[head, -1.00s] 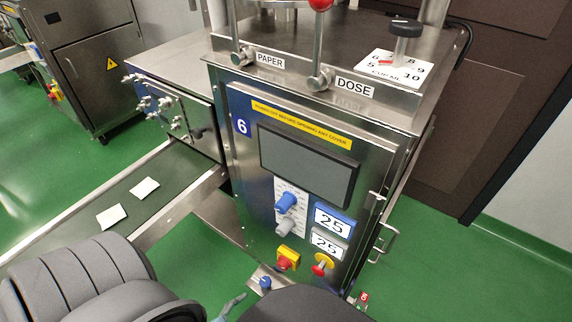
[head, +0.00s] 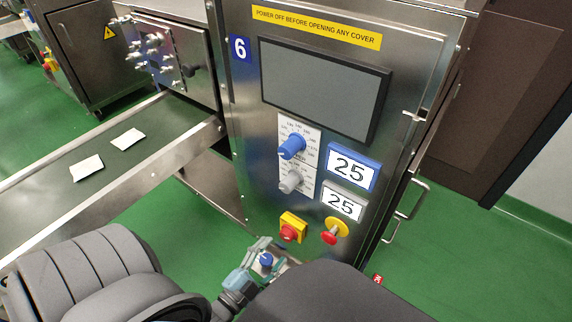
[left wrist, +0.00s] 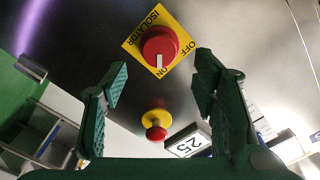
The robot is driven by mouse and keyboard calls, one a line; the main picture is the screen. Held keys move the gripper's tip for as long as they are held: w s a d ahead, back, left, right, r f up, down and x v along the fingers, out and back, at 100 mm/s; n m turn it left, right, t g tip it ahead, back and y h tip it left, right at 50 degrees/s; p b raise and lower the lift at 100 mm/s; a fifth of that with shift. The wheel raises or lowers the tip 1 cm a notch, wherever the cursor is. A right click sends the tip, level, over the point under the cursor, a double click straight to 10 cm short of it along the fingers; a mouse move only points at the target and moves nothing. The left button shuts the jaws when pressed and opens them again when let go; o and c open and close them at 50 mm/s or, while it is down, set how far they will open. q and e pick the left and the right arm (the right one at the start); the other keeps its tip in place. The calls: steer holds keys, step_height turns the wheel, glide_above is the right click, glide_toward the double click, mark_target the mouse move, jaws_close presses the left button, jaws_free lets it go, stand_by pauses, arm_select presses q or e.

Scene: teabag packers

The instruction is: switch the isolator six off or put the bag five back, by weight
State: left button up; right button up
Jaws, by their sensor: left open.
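The isolator (head: 292,229) is a red knob on a yellow plate, low on the front of the machine marked 6. In the left wrist view the isolator knob (left wrist: 158,44) has its white mark toward ON. My left gripper (head: 267,258) is open and empty, just below and left of the isolator in the head view. In the left wrist view the fingers (left wrist: 162,70) point toward the panel, with the knob between and beyond them. Two white bags (head: 128,139) (head: 87,167) lie on the conveyor; no number is readable on them. My right gripper is out of view.
A red stop button (head: 331,237) on a yellow base sits right of the isolator. Above are two signs reading 25, blue-framed (head: 351,169) and grey-framed (head: 343,203), and blue (head: 291,147) and grey (head: 290,181) dials. The conveyor (head: 165,120) runs left.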

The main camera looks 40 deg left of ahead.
mark_target(285, 238)
arm_select(q)
steer(key=w+b, duration=0.1)
steer(key=w, duration=0.4)
steer(key=shift+f, duration=0.1)
steer(key=shift+w, duration=0.25)
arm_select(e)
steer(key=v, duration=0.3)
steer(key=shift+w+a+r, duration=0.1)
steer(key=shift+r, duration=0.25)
arm_select(q)
steer(key=shift+c, duration=0.3)
